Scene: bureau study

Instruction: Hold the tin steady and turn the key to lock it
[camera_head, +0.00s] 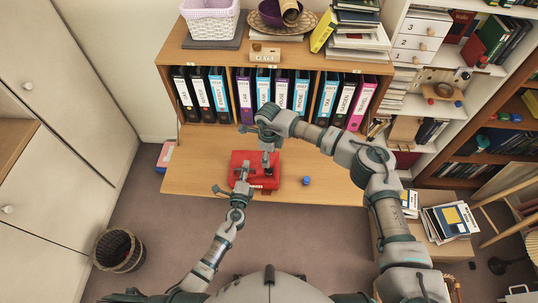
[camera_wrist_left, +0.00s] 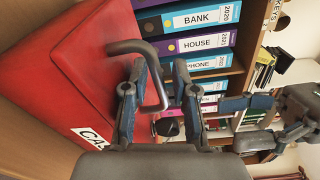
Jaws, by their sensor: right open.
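The red cash tin (camera_head: 262,182) sits lid shut on the wooden desk flap. It fills the left of the left wrist view (camera_wrist_left: 62,75), with a grey bar handle (camera_wrist_left: 125,46) and part of a white label. My left gripper (camera_head: 242,172) is at the tin's left side. In its wrist view the fingers (camera_wrist_left: 162,75) are apart, with the handle's bent end between them and no clear grip on it. My right gripper (camera_head: 267,160) is open, above the back right part of the tin. I cannot make out the key; the right gripper may hide it.
A small blue object (camera_head: 306,181) lies on the flap (camera_head: 335,190) right of the tin. Several ring binders (camera_head: 245,92) stand in the shelf behind. A basket (camera_head: 120,250) stands on the floor at left. The flap's left part is clear.

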